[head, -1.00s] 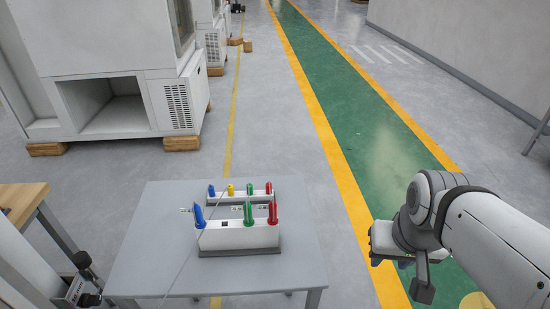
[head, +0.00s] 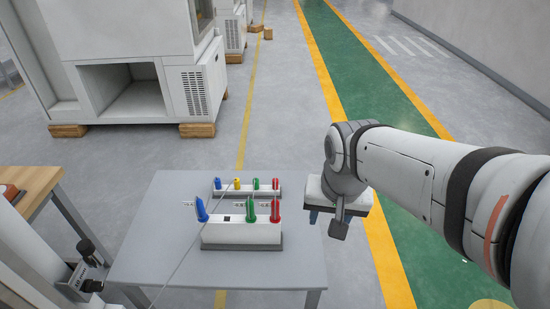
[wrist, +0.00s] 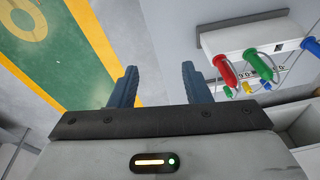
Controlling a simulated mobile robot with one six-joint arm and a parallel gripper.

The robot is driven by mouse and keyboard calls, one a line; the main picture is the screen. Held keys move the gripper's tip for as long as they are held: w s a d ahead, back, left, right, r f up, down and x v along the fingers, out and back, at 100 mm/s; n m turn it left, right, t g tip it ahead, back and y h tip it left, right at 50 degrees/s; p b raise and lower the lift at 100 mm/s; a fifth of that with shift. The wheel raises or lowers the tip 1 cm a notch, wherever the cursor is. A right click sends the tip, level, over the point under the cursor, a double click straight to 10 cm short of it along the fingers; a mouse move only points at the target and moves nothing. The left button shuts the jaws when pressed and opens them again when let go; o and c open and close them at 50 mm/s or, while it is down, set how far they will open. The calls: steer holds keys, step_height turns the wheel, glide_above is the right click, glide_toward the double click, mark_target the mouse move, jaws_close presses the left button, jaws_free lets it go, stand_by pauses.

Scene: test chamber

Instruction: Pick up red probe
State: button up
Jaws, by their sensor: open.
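A red probe (head: 275,211) stands upright at the right end of the white front holder (head: 225,234) on the grey table. A second, smaller-looking red probe (head: 276,184) stands at the right end of the rear holder. In the wrist view, the front red probe (wrist: 227,70) is right of my gripper (wrist: 158,72), whose two blue fingers are apart with nothing between them. In the head view, my gripper (head: 327,213) hangs near the table's right edge, to the right of both holders, its fingers partly hidden by the wrist.
A green probe (head: 250,211) stands close beside the front red probe, and a blue probe (head: 201,209) leans at the left end. Thin cables run from the probes. The grey table (head: 150,240) is bare around the holders. A white machine (head: 120,75) stands behind left.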

mark_target(276, 200)
steer(key=w+a+m+g+p, duration=0.2)
steer(key=w+a+m+p, duration=0.2)
steer(key=w+a+m, duration=0.45)
steer(key=shift+n, duration=0.65)
steer(key=f, duration=0.2)
steer(key=a+f, duration=0.1)
steer(key=f, duration=0.1)
steer(key=w+f+p, duration=0.1)
steer(key=f, duration=0.2)
steer(key=shift+a, duration=0.3)
steer(key=shift+f, duration=0.55)
steer(key=shift+c, duration=0.4)
jaws_close()
